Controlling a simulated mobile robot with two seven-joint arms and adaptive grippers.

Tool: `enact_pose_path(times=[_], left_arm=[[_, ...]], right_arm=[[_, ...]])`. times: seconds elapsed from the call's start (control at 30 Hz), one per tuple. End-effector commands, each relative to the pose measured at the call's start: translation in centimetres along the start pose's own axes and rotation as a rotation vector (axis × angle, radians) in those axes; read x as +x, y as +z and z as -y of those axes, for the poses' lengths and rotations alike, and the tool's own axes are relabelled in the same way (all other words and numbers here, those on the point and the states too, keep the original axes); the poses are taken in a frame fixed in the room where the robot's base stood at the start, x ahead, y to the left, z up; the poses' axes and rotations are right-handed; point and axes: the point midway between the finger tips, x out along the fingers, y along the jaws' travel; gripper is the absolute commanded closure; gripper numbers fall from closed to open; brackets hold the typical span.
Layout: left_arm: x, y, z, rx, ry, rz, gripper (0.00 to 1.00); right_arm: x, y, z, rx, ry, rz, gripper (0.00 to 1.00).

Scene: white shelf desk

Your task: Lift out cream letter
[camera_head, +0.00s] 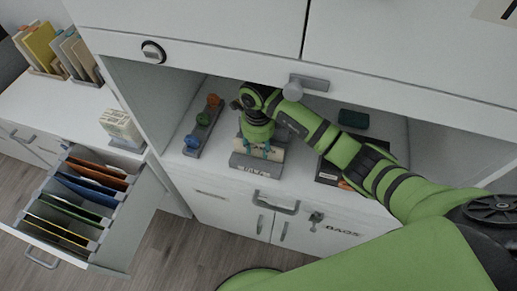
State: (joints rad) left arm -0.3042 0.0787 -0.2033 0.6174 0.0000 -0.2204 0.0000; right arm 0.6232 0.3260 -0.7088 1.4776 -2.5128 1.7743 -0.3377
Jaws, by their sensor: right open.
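A cream piece (277,153), likely the cream letter, sits in or on a grey block-shaped holder (256,168) inside the open shelf bay. The holder has small dark print on its front. My right gripper (262,150) reaches in from the right and points down over the cream piece. Its jaws are open, with the blue-green fingertips close around or just in front of the piece; I cannot tell whether they touch it. The gripper body hides part of the cream piece. My left gripper is out of view.
A grey rack with coloured knobs (203,127) stands left of the holder. A dark box (327,172) and a dark green block (353,119) are to the right. A handle (308,83) hangs above. An open file drawer (132,217) juts out at left.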

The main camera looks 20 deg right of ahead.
Motion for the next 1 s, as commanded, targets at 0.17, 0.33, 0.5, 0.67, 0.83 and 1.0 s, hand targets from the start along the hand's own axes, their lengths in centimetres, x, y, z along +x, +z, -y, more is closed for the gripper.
enact_pose_path(times=[0.17,0.33,0.5,0.67,0.83,1.0], left_arm=[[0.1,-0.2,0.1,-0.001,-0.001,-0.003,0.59],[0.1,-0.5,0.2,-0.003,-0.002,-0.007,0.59],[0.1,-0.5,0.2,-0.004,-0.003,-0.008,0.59],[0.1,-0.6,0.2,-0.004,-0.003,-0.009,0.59],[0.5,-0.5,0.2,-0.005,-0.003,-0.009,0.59],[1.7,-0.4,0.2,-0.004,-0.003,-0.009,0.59]], right_arm=[[0.1,0.0,0.0,0.000,0.000,0.001,0.57],[0.1,0.0,0.0,0.000,0.000,0.001,1.00],[0.0,0.0,0.0,0.000,0.001,0.001,1.00],[0.0,0.0,0.0,0.000,0.000,0.002,1.00],[-0.5,0.1,0.1,-0.001,-0.002,0.004,1.00],[-2.3,0.1,0.2,-0.001,-0.005,0.005,1.00]])
